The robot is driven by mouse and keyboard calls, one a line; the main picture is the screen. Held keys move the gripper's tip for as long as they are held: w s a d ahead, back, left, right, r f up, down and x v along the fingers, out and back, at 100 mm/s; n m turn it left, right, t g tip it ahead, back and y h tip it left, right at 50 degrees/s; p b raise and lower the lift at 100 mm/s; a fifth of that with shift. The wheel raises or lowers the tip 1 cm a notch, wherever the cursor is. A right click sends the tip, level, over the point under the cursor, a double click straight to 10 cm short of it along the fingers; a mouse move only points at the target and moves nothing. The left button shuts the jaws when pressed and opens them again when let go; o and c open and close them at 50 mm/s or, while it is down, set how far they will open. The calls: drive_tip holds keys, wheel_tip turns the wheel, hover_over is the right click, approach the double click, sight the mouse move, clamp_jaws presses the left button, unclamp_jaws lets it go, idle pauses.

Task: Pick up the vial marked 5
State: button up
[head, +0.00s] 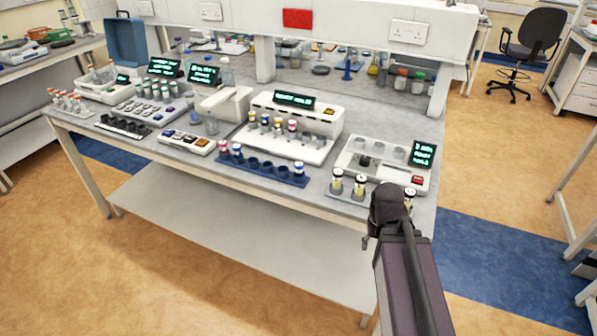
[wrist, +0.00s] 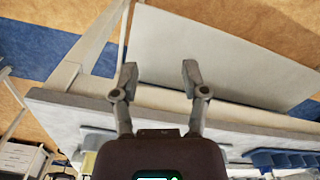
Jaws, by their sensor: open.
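Several small vials with dark bands stand in a grey rack (head: 347,197) at the bench's front right corner, among them a left vial (head: 337,181) and a middle vial (head: 360,187). Another vial (head: 409,197) shows just behind my gripper. Their marks are too small to read, so I cannot tell which one is marked 5. My gripper (wrist: 159,72) is open and empty in the wrist view, with the bench edge and lower shelf beyond its fingers. In the head view it is in front of the bench's right corner, partly hidden by my arm.
A white device (head: 300,125) with vials and a flat device with a screen (head: 385,160) stand behind. The lower shelf (head: 230,232) is bare. Floor in front is clear.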

drive_tip(key=o, duration=0.3)
drive_tip(key=shift+o, duration=0.2)
drive_tip(key=shift+w+a+h, duration=0.25)
drive_tip(key=shift+w+h, duration=0.05)
drive_tip(key=shift+w, duration=0.3)
drive_tip(key=m+t+h+p, duration=0.2)
drive_tip(key=m+t+h, duration=0.6)
drive_tip(key=m+t, duration=0.1)
approach(299, 171)
wheel_tip(299, 171, up, 2)
drive_tip(key=s+a, duration=0.1)
drive_tip(key=a, duration=0.1)
drive_tip(key=shift+s+a+r, duration=0.1)
drive_tip(key=shift+s+r, duration=0.05)
drive_tip(key=b+x, duration=0.4)
drive_tip(key=x, duration=0.3)
drive_tip(key=shift+x, duration=0.85)
